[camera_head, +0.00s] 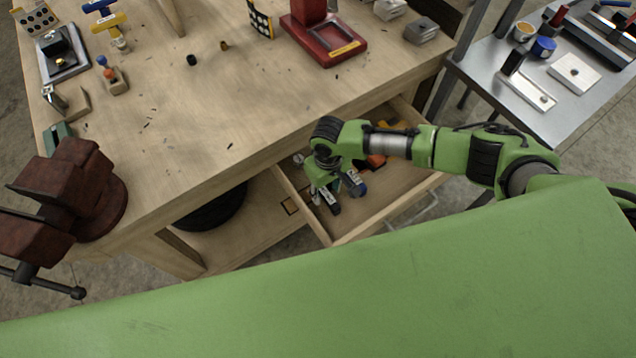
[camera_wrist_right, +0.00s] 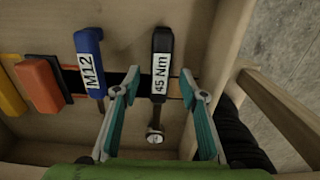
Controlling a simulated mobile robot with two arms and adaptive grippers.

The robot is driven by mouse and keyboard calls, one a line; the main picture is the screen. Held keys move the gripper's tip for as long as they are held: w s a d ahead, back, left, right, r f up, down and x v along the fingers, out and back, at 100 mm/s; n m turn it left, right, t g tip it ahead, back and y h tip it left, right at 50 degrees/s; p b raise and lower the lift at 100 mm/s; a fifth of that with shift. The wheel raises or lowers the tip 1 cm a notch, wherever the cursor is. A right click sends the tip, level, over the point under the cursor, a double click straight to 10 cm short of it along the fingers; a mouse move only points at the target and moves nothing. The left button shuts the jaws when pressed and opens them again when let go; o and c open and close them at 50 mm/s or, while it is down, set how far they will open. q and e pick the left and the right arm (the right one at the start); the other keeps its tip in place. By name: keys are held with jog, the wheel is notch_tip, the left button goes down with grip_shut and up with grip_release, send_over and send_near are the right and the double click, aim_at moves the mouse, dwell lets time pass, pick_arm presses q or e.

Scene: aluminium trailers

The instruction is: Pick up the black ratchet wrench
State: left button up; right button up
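The black ratchet wrench (camera_wrist_right: 162,48) has a black handle with a white "45 Nm" label and a silver round head. In the right wrist view it lies in an open wooden drawer (camera_head: 385,207). My right gripper (camera_wrist_right: 160,80) is open, with one teal-padded finger on each side of the wrench and visible gaps between. Whether the fingertips are level with the handle or above it, I cannot tell. In the head view my right gripper (camera_head: 325,192) points down into the drawer and hides much of the wrench. My left gripper is not in view.
A blue-handled "M12" tool (camera_wrist_right: 90,62) lies close left of the wrench, near the left finger. An orange block (camera_wrist_right: 40,85) and a yellow item (camera_wrist_right: 10,95) lie further left. The drawer walls are close. A dark red vise (camera_head: 75,195) stands on the workbench (camera_head: 200,110).

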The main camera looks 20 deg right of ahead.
jog(key=shift+f, duration=1)
jog(key=shift+f, duration=0.2)
grip_shut()
